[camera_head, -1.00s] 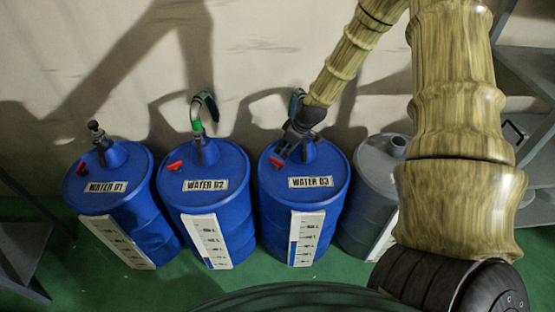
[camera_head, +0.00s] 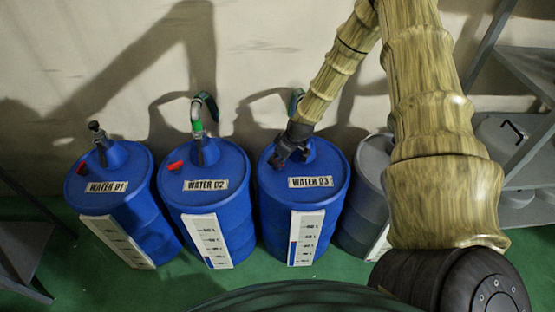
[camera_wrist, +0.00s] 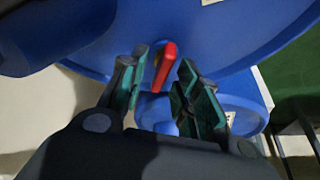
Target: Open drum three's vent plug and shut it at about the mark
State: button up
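Drum three (camera_head: 304,215) is the blue drum labelled WATER 03 (camera_head: 310,182), with a white level gauge (camera_head: 306,238) on its front whose blue column is low. Its red vent plug (camera_wrist: 165,66) shows in the wrist view as a short handle on the drum's top; in the head view my gripper hides it. My gripper (camera_head: 282,160) is over the left part of the drum's top. In the wrist view my gripper (camera_wrist: 160,85) has its two teal-padded fingers apart, one on each side of the red plug, with gaps still visible.
Blue drums WATER 01 (camera_head: 112,190) and WATER 02 (camera_head: 205,190) stand to the left, the latter with a red plug (camera_head: 175,165) and a green-ended hose (camera_head: 198,118). A grey drum (camera_head: 372,180) is close on the right. Metal shelves (camera_head: 525,75) stand far right; the wall is behind.

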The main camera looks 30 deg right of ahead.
grip_shut()
jog(key=shift+a, duration=0.1)
jog(key=shift+m, duration=0.3)
jog(key=m+h, duration=0.1)
jog(key=m, duration=0.1)
jog(key=m+h+p, duration=0.1)
jog(key=m, duration=0.2)
jog(key=shift+t, duration=0.3)
jog(key=m+h, duration=0.1)
jog(key=m, duration=0.1)
jog(key=m+h+p, duration=0.1)
jog(key=m, duration=0.2)
jog(key=shift+w+a, duration=0.1)
jog(key=shift+a, duration=0.05)
jog(key=shift+m, duration=0.3)
grip_release()
